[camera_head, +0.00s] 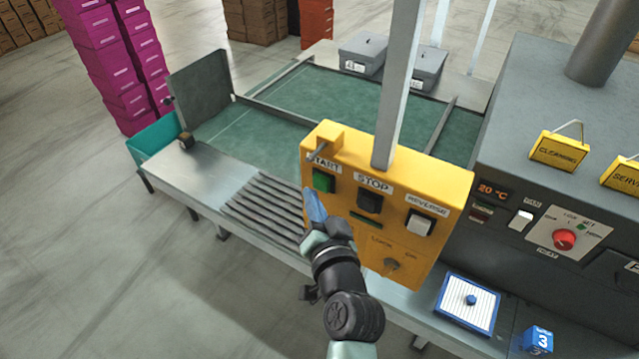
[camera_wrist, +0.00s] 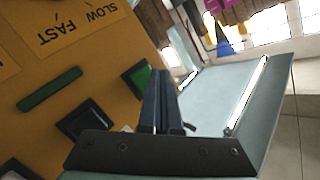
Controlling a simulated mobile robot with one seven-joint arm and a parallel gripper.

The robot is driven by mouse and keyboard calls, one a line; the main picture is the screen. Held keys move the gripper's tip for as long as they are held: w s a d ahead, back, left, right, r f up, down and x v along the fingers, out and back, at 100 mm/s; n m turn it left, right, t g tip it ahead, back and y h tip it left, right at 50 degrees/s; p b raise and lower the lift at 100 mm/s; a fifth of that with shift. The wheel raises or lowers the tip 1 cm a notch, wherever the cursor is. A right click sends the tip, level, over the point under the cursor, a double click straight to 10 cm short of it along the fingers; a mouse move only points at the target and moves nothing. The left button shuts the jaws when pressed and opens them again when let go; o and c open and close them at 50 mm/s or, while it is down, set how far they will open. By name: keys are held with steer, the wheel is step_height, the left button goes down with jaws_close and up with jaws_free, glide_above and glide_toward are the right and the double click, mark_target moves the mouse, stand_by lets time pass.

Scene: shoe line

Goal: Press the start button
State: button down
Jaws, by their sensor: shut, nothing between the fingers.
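The green start button (camera_head: 323,181) is at the upper left of the yellow control box (camera_head: 432,190), under the START label. My gripper (camera_head: 310,193) is shut and empty. Its blue fingertips are just below and left of the start button in the head view, pointing up. In the wrist view the green start button (camera_wrist: 137,78) shows immediately left of the shut fingers (camera_wrist: 160,75), partly hidden by them. I cannot tell whether they touch the button or the box face.
The black stop button (camera_head: 369,201) and white reverse switch (camera_head: 420,223) sit right of the start button. A lock switch (camera_head: 390,264) is below. A grey post (camera_head: 400,90) rises behind the box.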

stand_by(0.4)
steer(key=shift+w+d+b, duration=0.25)
steer(key=shift+w+b, duration=0.05)
steer(key=shift+w, duration=0.05)
